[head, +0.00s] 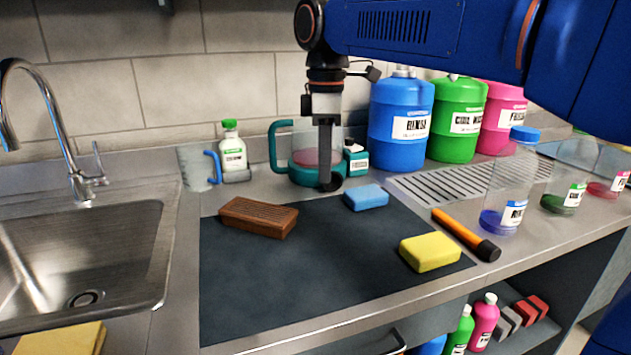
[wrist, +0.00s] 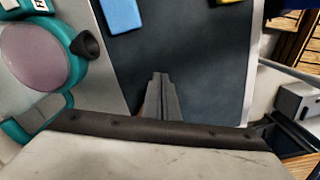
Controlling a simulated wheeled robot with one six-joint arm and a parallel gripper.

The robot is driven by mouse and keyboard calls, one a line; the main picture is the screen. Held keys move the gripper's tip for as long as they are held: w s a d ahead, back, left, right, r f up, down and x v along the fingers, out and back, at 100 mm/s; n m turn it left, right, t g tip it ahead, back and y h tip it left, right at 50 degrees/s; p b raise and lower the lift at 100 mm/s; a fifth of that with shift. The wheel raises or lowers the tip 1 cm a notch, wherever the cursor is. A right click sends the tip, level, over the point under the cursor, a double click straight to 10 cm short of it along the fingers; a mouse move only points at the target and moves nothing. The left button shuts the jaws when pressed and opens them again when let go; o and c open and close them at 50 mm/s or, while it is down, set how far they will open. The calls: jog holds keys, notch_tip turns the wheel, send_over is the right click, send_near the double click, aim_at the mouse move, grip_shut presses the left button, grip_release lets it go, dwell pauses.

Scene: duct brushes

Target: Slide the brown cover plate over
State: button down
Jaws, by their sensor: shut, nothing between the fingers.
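A brown, slatted rectangular block (head: 258,217) lies flat on the dark mat (head: 300,275), left of centre in the head view. It is the only brown plate-like thing I see on the counter; whether it is the cover plate I cannot tell.
A teal jug (head: 282,156) stands close behind my gripper. A blue sponge (head: 366,197), a yellow sponge (head: 430,252) and an orange-black marker (head: 466,235) lie to the right. The sink (head: 150,235) is left. The mat's front middle is clear.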

aim_at(291, 211)
notch_tip(291, 211, down, 9)
jog(key=shift+f, duration=0.15)
jog(key=shift+a, duration=1.1)
jog(key=shift+w+a, duration=0.1)
jog(key=shift+a, duration=0.85)
jog(key=shift+w+a, duration=0.15)
jog(key=shift+a, duration=1.4)
jog(key=shift+d, duration=0.15)
